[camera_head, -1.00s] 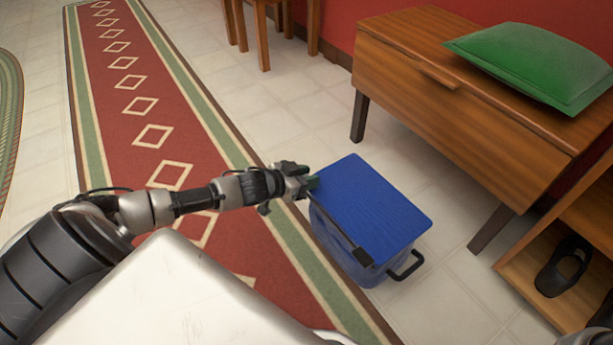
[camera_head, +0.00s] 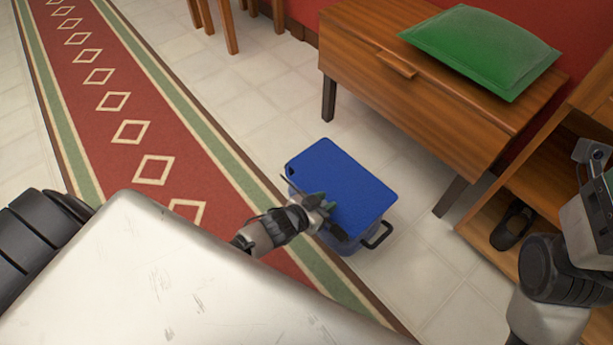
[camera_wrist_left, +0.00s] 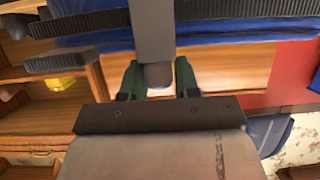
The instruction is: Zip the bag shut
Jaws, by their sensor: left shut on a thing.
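The bag (camera_head: 345,180) is a blue box shape with a flat blue lid lying over its top. It stands on the tiled floor, partly over the rug's edge, with a black handle (camera_head: 378,237) on its near right side. My left gripper (camera_head: 322,207) is at the lid's left edge, about midway along it, and hides part of that edge. In the left wrist view its green fingers are shut on a grey pull tab (camera_wrist_left: 152,30), seemingly the zip's. Whether the lid's far edges are closed cannot be told. Links of my right arm show at the right edge; its fingers do not.
A wooden bench (camera_head: 420,75) with a green cushion (camera_head: 482,48) stands behind the bag. A wooden shelf (camera_head: 490,222) with dark shoes (camera_head: 513,226) is at the right. A red patterned rug (camera_head: 125,105) runs along the left, with open floor around it.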

